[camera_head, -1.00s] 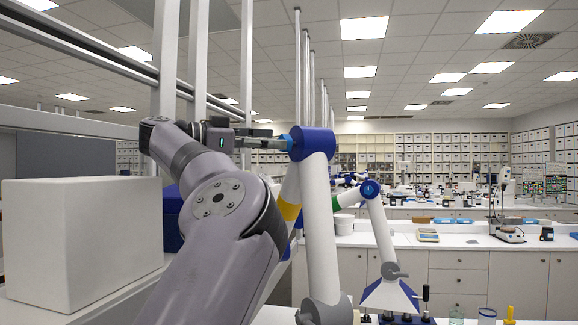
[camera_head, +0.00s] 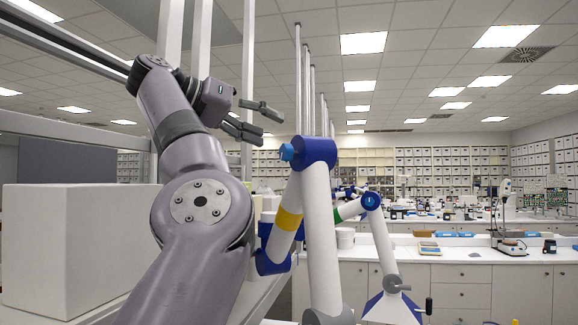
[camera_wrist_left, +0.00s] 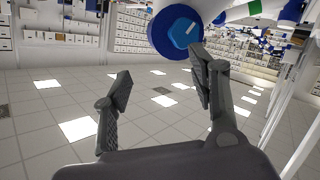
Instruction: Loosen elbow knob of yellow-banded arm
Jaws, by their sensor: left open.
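The yellow-banded arm is white with a yellow band (camera_head: 287,222) on its lower link. Its blue elbow joint (camera_head: 316,152) carries a light-blue knob (camera_head: 287,152) on the left side. My left gripper (camera_head: 269,124) is open and empty, above and left of the knob and apart from it in the head view. In the left wrist view the knob (camera_wrist_left: 185,33) shows beyond the right finger of my gripper (camera_wrist_left: 160,82), not between the fingers. My right gripper is out of view.
A second arm with a green band and a blue elbow (camera_head: 371,201) stands to the right. A large white block (camera_head: 75,250) is at the left. Vertical metal posts rise behind my left arm. White counters (camera_head: 450,262) lie farther right.

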